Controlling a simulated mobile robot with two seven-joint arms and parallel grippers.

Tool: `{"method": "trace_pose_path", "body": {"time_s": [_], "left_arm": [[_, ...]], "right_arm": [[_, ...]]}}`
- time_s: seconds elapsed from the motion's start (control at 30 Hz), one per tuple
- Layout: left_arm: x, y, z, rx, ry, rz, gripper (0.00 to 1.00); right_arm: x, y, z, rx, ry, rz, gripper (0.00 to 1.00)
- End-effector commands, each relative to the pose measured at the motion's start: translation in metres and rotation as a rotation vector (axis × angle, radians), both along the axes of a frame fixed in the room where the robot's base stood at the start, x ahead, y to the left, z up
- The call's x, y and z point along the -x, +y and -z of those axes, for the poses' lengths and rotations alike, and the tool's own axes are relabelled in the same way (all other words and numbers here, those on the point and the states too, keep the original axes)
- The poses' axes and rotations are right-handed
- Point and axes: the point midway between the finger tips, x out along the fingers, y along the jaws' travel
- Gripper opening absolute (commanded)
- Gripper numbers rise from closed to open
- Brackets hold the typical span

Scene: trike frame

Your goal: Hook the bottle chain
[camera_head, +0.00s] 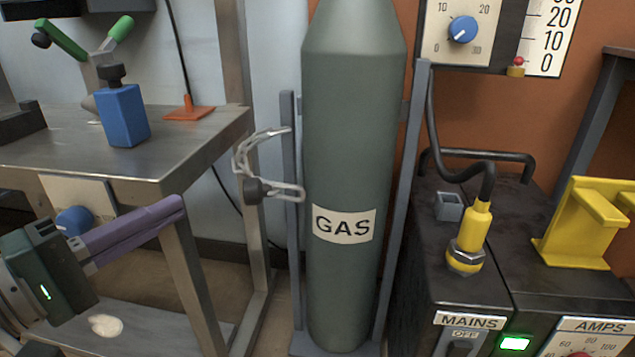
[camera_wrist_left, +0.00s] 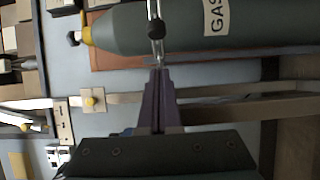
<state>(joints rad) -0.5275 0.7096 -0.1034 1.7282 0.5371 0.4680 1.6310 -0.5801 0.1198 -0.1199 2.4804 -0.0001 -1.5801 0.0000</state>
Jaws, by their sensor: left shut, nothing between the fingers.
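The grey-green gas bottle (camera_head: 345,130) stands upright between two grey posts of its stand, and it also shows sideways in the left wrist view (camera_wrist_left: 170,30). The pale metal chain (camera_head: 240,155) bunches at the left post, with a dark round knob (camera_head: 254,190) and a loop reaching back toward the post. No chain shows across the bottle's front. My left gripper (camera_head: 180,205), with purple fingers, is shut and empty, left of and apart from the chain. In the left wrist view, the fingertips (camera_wrist_left: 160,72) point toward the knob (camera_wrist_left: 155,28). My right gripper is not in view.
A metal workbench (camera_head: 190,140) with a blue block (camera_head: 123,115) stands at the left, its legs near my left gripper. A black welding unit (camera_head: 425,260) with a yellow plug (camera_head: 473,235) stands right of the bottle. A gauge panel (camera_head: 462,30) hangs above.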

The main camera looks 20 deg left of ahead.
Motion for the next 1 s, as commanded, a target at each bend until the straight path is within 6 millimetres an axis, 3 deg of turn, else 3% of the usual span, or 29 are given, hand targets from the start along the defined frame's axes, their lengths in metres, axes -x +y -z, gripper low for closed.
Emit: {"method": "trace_pose_path", "body": {"time_s": [0.1, 0.3, 1.0], "left_arm": [[-0.025, -0.006, 0.003, 0.001, -0.006, 0.000, 0.00], [-0.040, -0.031, 0.002, 0.006, -0.002, 0.000, 0.00], [-0.046, -0.043, -0.001, 0.004, 0.002, -0.015, 0.00]], "right_arm": [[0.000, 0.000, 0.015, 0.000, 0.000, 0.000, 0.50], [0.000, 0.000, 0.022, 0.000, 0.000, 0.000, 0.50], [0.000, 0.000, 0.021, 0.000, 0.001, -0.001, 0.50]]}}
